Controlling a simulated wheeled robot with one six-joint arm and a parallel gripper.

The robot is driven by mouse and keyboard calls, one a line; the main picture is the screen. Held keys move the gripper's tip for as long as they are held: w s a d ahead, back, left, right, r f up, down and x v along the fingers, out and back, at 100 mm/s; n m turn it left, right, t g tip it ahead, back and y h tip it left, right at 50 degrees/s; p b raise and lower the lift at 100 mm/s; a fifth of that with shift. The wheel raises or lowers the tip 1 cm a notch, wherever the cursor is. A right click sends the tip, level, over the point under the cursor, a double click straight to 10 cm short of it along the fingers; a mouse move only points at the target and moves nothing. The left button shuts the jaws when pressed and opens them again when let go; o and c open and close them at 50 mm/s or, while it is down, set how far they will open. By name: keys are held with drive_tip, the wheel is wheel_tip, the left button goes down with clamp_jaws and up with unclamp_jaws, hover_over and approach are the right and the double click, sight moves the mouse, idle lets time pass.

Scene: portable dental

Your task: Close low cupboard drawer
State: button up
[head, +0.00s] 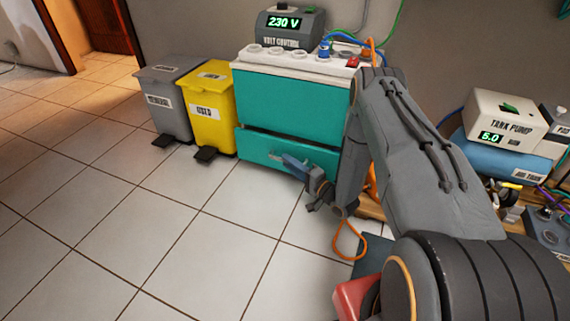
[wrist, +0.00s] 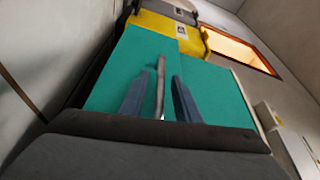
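The low cupboard (head: 290,100) is teal with a white top, at the middle of the head view. Its lower drawer (head: 250,145) appears to stand a little forward of the front above it. My gripper (head: 292,166) is low in front of this drawer, its fingers reaching toward the drawer front. In the wrist view, a thin metal handle (wrist: 161,75) runs between the two blue-grey fingers of my gripper (wrist: 158,82). The fingers are apart, with gaps visible on both sides of the handle. The teal drawer front (wrist: 120,70) fills the area behind. My arm hides the cupboard's right side.
A yellow bin (head: 208,110) and a grey bin (head: 165,100) with foot pedals stand left of the cupboard. An orange cable (head: 348,245) loops on the floor by my gripper. A tank pump (head: 505,120) stands at right. The tiled floor at front left is clear.

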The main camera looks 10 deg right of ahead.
drive_tip(key=shift+x, duration=0.95)
clamp_jaws()
drive_tip(key=shift+a, duration=0.1)
